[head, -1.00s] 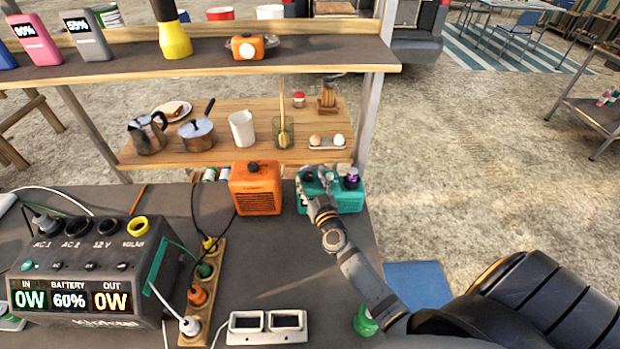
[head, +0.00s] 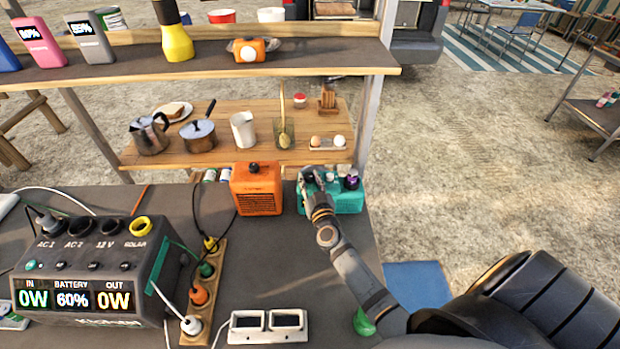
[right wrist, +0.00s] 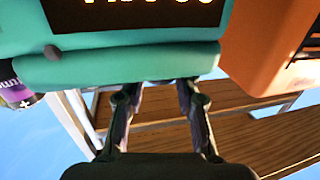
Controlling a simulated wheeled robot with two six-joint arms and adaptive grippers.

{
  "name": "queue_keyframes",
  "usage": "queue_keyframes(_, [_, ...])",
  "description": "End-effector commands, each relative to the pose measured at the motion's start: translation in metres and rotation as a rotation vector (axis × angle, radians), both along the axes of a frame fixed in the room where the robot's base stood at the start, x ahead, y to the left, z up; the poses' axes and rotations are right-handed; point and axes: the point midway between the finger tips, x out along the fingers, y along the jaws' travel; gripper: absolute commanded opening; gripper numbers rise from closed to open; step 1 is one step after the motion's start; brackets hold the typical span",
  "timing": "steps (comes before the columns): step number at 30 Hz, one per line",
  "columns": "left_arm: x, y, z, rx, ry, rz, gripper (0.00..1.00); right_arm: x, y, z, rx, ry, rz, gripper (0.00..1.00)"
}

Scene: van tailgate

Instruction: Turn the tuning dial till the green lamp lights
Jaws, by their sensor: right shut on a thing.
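The teal radio (head: 348,203) stands at the right end of the dark counter. My right gripper (head: 311,176) is over the left part of its top, shut on the tuning dial, which its fingers hide. In the right wrist view, the gripper (right wrist: 158,92) has its two fingers apart at the teal radio's edge (right wrist: 130,66). Part of a lit display (right wrist: 140,8) shows there, cut off by the frame. I cannot make out a lit green lamp. My left gripper is out of view.
An orange box (head: 256,190) stands close to the left of the radio. A power station (head: 90,265), a wooden socket strip (head: 209,285) and a white two-window unit (head: 267,326) are further left and nearer. A shelf (head: 250,65) spans above behind.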

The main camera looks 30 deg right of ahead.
Motion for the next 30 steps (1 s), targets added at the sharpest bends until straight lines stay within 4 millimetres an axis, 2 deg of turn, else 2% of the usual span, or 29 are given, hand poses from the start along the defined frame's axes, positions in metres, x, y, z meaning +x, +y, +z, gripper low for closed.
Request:
queue_keyframes(1, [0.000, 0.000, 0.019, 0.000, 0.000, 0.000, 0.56, 0.000, 0.002, 0.009, 0.005, 0.005, -0.042, 0.00])
queue_keyframes(3, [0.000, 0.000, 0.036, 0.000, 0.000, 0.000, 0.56, 0.001, 0.004, 0.011, 0.007, 0.005, -0.112, 0.00])
queue_keyframes(6, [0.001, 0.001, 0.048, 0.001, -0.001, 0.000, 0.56, 0.001, 0.005, 0.007, 0.005, 0.005, -0.204, 0.00])
queue_keyframes(12, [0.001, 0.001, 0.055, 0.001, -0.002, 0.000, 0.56, 0.001, 0.006, 0.002, 0.001, 0.003, -0.306, 0.00])
queue_keyframes(21, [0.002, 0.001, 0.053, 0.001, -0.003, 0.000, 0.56, 0.000, 0.006, 0.000, -0.001, 0.002, -0.312, 0.00])
queue_keyframes(22, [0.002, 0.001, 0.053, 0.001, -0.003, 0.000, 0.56, 0.000, 0.006, 0.000, -0.001, 0.002, -0.312, 0.36])
queue_keyframes(26, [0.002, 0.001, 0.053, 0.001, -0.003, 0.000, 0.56, 0.001, 0.006, 0.000, -0.001, 0.002, -0.312, 0.53])
queue_keyframes(30, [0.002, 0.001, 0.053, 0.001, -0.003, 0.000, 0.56, 0.001, 0.006, 0.000, 0.000, 0.001, -0.311, 0.55])
